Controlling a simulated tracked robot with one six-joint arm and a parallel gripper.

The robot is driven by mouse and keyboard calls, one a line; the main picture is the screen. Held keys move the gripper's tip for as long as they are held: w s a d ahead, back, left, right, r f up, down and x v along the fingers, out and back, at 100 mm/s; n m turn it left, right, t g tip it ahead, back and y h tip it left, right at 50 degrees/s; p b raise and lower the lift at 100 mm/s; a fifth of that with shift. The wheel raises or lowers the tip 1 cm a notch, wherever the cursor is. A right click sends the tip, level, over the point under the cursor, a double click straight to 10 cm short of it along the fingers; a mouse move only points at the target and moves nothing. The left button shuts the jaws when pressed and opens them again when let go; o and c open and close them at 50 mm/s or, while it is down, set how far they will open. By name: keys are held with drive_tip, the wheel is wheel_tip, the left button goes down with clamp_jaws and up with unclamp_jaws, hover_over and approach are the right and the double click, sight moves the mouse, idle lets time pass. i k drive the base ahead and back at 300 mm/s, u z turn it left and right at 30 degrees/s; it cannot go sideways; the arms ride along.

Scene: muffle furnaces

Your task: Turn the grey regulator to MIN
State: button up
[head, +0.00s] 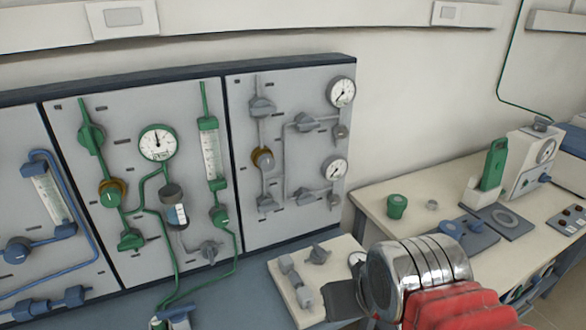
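A grey round knob with a brass-coloured ring (263,158) sits on grey pipework on the right wall panel; it looks like the grey regulator. Its pointer and any MIN mark are too small to read. Two white gauges, the upper gauge (341,92) and the lower gauge (334,169), are to its right. My gripper (342,300) is low in the picture, below and right of the knob and well apart from it. It overlaps a pale board in the view. Its fingers are dark and seen edge-on, so their opening is unclear. I see nothing held.
The pale board (283,268) carries grey fittings and a partly hidden gauge. A panel with green pipework (157,142) is left of the grey one. A bench (408,180) with instruments stands at right. Space before the grey panel's upper part looks clear.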

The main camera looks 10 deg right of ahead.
sight(266, 162)
drive_tip(key=k, duration=1.35)
drive_tip(key=u, duration=0.5)
drive_tip(key=i, duration=0.8)
drive_tip(key=u, duration=0.65)
drive_tip(key=i, duration=0.75)
drive_tip(key=z, duration=0.05)
